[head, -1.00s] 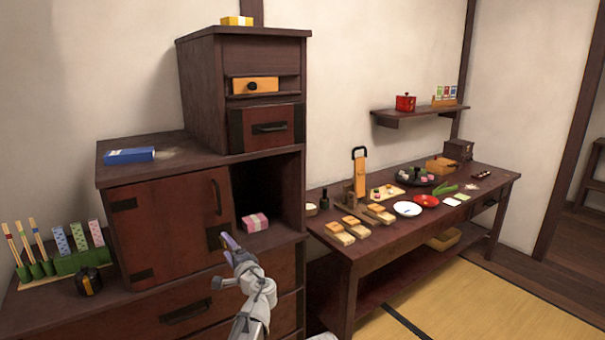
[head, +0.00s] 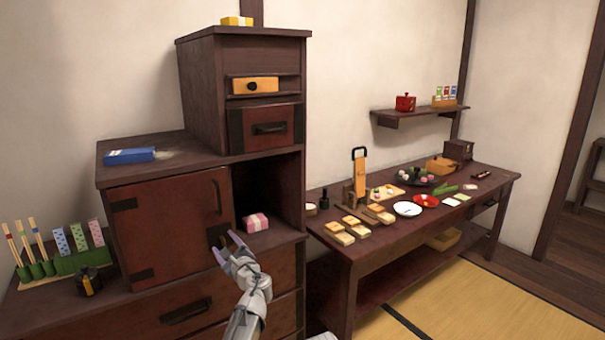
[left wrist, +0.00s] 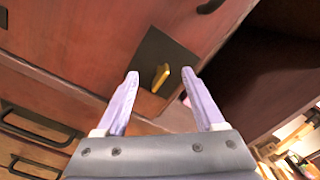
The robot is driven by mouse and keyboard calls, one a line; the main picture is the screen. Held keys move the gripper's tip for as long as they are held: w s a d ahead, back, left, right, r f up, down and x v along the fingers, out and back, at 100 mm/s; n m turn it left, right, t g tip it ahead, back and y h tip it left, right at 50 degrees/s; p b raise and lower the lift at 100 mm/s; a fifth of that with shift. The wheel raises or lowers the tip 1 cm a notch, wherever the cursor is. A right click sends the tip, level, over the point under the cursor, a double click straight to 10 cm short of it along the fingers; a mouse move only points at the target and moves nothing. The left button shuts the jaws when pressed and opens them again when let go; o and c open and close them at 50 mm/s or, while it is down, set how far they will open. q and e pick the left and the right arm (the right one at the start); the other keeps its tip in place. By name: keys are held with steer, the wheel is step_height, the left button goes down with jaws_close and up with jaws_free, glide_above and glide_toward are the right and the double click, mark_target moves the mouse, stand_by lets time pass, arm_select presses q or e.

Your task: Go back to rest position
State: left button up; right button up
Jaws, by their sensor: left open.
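My left gripper (head: 233,248) is in front of the step cabinet (head: 150,172), near the lower right corner of its door panel (head: 170,225). In the left wrist view the gripper (left wrist: 160,92) has its two pale purple fingers spread apart with nothing between them. A small brass piece (left wrist: 161,78) on a dark plate (left wrist: 158,58) shows beyond the fingertips, apart from them. My right gripper is not in view.
The open compartment (head: 270,190) beside the panel holds a pink wrapped box (head: 255,222). A low table (head: 385,250) with dishes and wooden blocks stands to the right. Yellow tatami (head: 510,305) lies clear in front of it.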

arm_select(q)
steer(key=m, duration=0.7)
steer(key=shift+m, duration=0.3)
steer(key=shift+s, duration=0.15)
